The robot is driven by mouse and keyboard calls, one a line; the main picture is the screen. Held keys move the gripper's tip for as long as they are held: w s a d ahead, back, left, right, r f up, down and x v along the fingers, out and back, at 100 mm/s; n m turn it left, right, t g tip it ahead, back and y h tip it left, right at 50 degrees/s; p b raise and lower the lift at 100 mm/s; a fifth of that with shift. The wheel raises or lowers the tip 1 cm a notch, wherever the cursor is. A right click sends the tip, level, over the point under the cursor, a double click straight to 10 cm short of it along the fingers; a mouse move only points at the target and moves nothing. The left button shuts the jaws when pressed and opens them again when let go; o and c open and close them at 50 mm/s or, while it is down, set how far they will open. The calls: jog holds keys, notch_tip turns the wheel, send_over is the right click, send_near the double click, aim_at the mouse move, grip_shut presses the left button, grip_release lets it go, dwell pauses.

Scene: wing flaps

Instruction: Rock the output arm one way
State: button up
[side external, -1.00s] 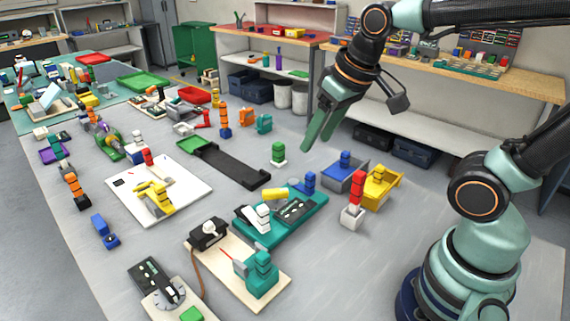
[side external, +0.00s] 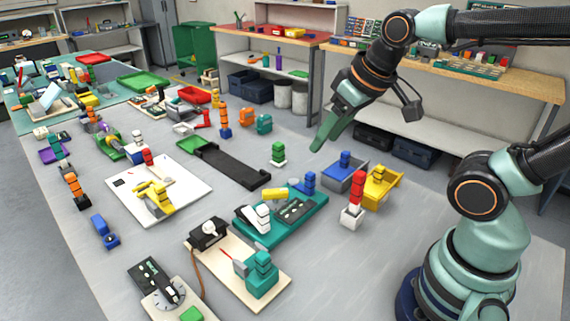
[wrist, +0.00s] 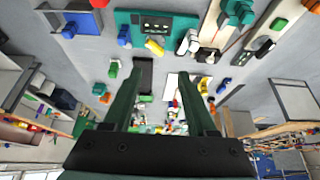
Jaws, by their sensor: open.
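My gripper (side external: 317,146) is open and empty, in the air beyond the teal board. Its two fingers overlap in the side view but stand apart in the wrist view (wrist: 158,86). The teal board (side external: 315,212) carries a white angled part (side external: 252,220), a yellow cylinder (side external: 274,194) and a dark panel with pale marks (side external: 294,210); it also shows at the top of the wrist view (wrist: 122,18). A white board (side external: 185,180) holds a yellow mechanism (side external: 157,200). I cannot tell which part is the output arm. My gripper touches none of these.
A green block tower (side external: 278,152) stands near the fingertips in the picture. A red-and-white tower (side external: 354,203), blue bin (side external: 343,175) and yellow bin (side external: 381,188) stand right of the teal board. A black tray (side external: 230,165) lies left. Bare grey table (side external: 225,205) shows between boards.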

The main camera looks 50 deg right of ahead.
jog(key=w+a+f+m+g, duration=0.1)
jog(key=w+a+f+g, duration=0.15)
jog(key=w+a, duration=0.3)
jog(key=m+g, duration=0.1)
jog(key=g, duration=0.2)
send_over(262, 207)
notch_tip(262, 207, down, 4)
notch_tip(262, 207, down, 11)
jog(key=shift+f, duration=0.1)
grip_shut()
dwell(1.5)
